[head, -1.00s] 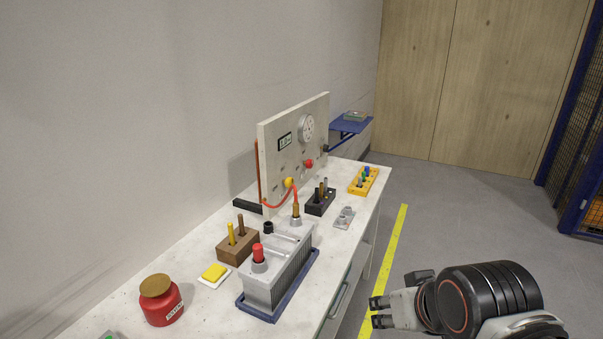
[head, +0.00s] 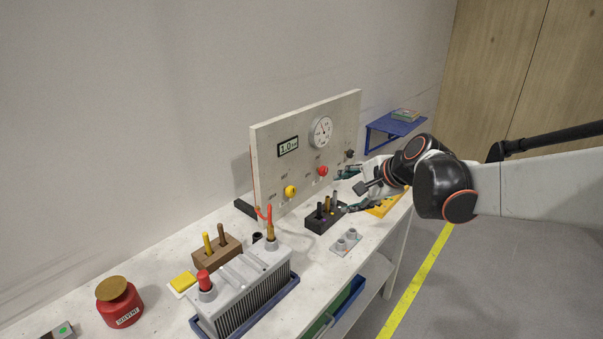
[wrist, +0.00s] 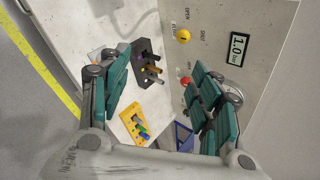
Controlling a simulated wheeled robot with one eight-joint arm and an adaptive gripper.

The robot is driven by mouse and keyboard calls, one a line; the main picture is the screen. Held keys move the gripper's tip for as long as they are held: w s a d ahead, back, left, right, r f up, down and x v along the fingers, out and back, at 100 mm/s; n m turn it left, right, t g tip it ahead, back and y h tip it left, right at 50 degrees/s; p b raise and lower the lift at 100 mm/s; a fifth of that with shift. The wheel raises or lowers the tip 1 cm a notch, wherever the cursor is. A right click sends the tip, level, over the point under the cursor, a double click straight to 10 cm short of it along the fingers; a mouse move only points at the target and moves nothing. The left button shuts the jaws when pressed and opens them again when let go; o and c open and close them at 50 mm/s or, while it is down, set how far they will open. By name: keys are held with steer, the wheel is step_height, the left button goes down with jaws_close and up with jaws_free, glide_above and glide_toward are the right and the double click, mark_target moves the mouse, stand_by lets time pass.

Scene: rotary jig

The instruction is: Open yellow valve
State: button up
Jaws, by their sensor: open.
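The yellow valve (head: 291,191) is a round knob low on the upright white panel (head: 268,150). In the wrist view the yellow valve (wrist: 183,36) shows near the top, beside lettering, with a dark mark on its face. My gripper (head: 342,190) is in front of the panel's right part, to the right of the yellow valve and apart from it. In the wrist view my gripper (wrist: 160,88) has its teal-padded fingers wide apart with nothing between them. A red knob (head: 323,171) sits on the panel between the yellow valve and my gripper.
The panel carries a display (head: 288,147) reading about 1.0 and a round gauge (head: 321,131).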

steer(key=w+a+f+m+y+p, duration=0.1)
steer(key=w+a+f+m, duration=0.15)
steer(key=w, duration=0.35)
steer(key=w+a+f+m+y, duration=0.1)
steer(key=w+f+m, duration=0.2)
steer(key=w, duration=0.3)
steer(key=m+t+y, duration=0.1)
steer(key=m+y, duration=0.2)
steer(key=m, duration=0.2)
glide_toward(293, 192)
steer(key=b+x, duration=0.1)
steer(key=x, duration=0.8)
steer(key=shift+w+a+f, duration=0.1)
steer(key=shift+w+f, duration=0.15)
steer(key=c, duration=1.1)
